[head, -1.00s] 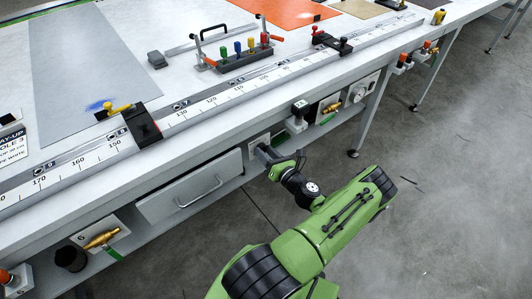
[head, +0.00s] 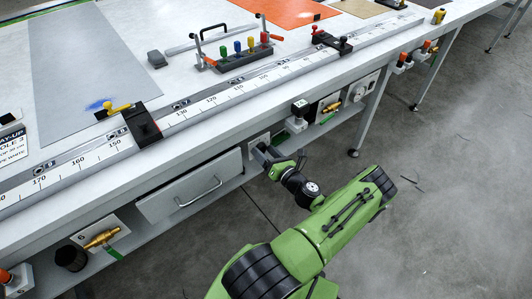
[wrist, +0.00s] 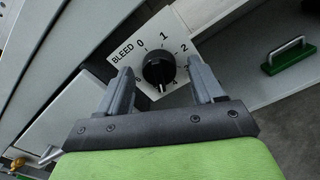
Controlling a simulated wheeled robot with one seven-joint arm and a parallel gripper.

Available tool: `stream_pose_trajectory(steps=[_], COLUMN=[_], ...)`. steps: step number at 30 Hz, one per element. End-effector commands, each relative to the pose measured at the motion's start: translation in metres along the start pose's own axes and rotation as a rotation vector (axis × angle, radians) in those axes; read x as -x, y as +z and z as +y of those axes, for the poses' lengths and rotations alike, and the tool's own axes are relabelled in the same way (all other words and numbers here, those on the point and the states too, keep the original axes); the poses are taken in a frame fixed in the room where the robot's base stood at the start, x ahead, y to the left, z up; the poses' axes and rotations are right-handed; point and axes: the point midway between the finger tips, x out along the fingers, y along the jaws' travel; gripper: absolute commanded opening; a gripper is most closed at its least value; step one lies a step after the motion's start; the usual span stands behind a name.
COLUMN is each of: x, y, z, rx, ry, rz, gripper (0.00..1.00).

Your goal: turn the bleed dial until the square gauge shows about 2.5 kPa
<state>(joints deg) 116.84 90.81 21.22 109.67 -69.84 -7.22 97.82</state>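The bleed dial (wrist: 158,68) is a round black knob on a white plate marked BLEED, with 0, 1 and 2 visible around it. A white mark shows at its lower edge in the wrist view. My gripper (wrist: 164,88) has its two grey fingers apart, one on each side of the dial; a gap shows on both sides, and contact cannot be made out. In the head view my gripper (head: 265,156) is at the bench front, by the white dial plate (head: 259,139). A small black square-faced unit (head: 300,107) to its right may be the square gauge; no reading is legible.
A drawer (head: 190,187) with a bar handle is left of my gripper. A brass valve (head: 330,107) is to the right, under the bench edge. A green-based handle (wrist: 288,56) shows at the right in the wrist view.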

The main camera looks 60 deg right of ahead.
Motion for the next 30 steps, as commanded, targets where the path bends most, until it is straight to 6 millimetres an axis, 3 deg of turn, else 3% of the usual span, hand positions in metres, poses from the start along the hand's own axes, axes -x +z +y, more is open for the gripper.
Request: stream_pose_trajectory(steps=[5, 8, 21, 25, 30], x=[0.001, 0.011, 0.128, 0.150, 0.158], y=[0.001, 0.001, 0.002, 0.001, 0.000], z=[0.000, 0.000, -0.001, -0.001, 0.000], rx=[0.000, 0.000, 0.000, 0.000, 0.000], ry=[0.000, -0.002, -0.005, -0.003, 0.000], rz=[-0.001, -0.001, -0.002, -0.001, -0.001], gripper=[0.67, 0.67, 0.67, 0.67, 0.67])
